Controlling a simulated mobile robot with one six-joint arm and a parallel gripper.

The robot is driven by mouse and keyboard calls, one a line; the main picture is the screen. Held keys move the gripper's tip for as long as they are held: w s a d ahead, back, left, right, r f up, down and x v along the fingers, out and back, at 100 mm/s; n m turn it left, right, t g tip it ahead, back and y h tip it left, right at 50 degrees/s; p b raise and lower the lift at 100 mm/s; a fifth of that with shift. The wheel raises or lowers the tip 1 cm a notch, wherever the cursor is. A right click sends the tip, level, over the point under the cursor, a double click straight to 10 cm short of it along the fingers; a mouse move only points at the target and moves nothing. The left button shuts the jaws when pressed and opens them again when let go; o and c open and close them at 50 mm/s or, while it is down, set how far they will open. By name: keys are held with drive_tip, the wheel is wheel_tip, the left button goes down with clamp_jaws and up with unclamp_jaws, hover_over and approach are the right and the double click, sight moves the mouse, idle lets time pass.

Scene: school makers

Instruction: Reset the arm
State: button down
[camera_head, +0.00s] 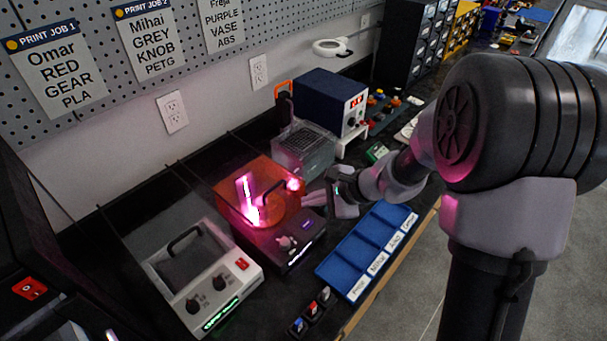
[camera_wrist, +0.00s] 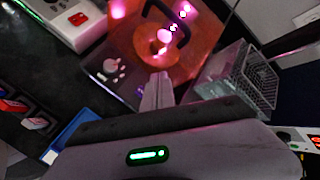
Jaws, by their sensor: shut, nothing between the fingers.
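My arm reaches from the right over the workbench in the head view. My gripper (camera_head: 340,205) is above the bench, just right of the dark machine with the glowing orange cover (camera_head: 262,192). In the wrist view the fingers of my gripper (camera_wrist: 157,88) are together, with nothing between them. They point toward the dark machine, whose orange cover (camera_wrist: 145,55) lies beyond them. I cannot tell whether the fingertips touch the machine.
A blue compartment tray (camera_head: 328,268) lies in front of the machine. A light grey machine (camera_head: 205,270) stands to the left. A wire-topped grey box (camera_head: 303,150) and a blue power unit (camera_head: 325,100) stand behind. Small colored switches (camera_head: 312,310) sit near the front edge.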

drive_tip(key=s+a+r+n, duration=0.1)
drive_tip(key=s+r+n, duration=0.3)
drive_tip(key=s+r, duration=0.4)
drive_tip(key=s+d+r+n+h, duration=0.3)
drive_tip(key=s+r, duration=0.1)
drive_tip(key=s, duration=0.4)
drive_tip(key=s+d+r+n+h, duration=0.2)
drive_tip(key=s+d+r+n, duration=0.1)
drive_tip(key=s, duration=0.5)
drive_tip(key=shift+s+d+r+n+t+h, duration=0.25)
drive_tip(key=shift+s+r+n+t+h, duration=0.15)
drive_tip(key=shift+n, duration=0.2)
